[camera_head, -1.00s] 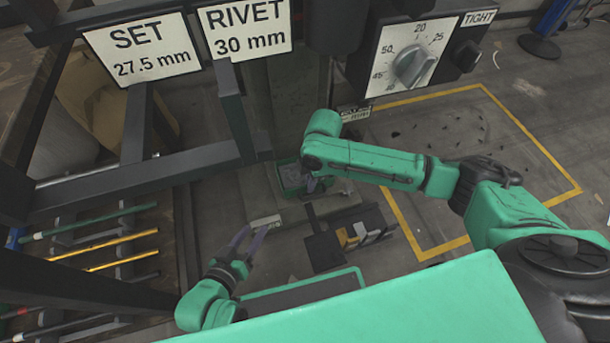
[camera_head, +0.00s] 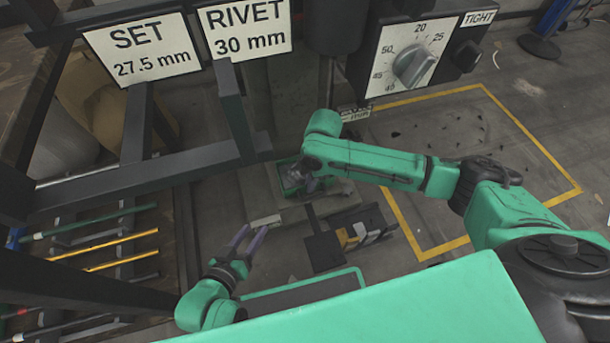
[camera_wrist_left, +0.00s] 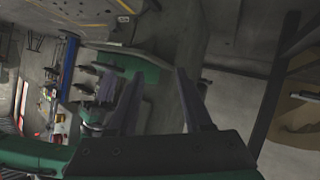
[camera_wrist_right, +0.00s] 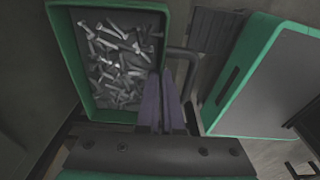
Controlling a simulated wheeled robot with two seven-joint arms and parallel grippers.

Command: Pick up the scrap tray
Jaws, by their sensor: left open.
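The scrap tray (camera_head: 284,186) is a small green open box at the foot of the press. In the right wrist view the tray (camera_wrist_right: 66,65) holds many loose metal rivet-like pieces. My right gripper (camera_wrist_right: 163,85) is at the tray's side, its fingers close together with the green wall between them. In the head view my right gripper (camera_head: 312,183) is over the tray's right side, and its fingertips are partly hidden. My left gripper (camera_head: 253,238) is open and empty, low and to the left of the tray. Its parted fingers show in the left wrist view (camera_wrist_left: 160,85).
A black frame with SET and RIVET signs (camera_head: 142,50) and rods (camera_head: 120,248) fills the left. A dial box (camera_head: 412,55) hangs above. The yellow-outlined floor (camera_head: 470,150) is mostly clear.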

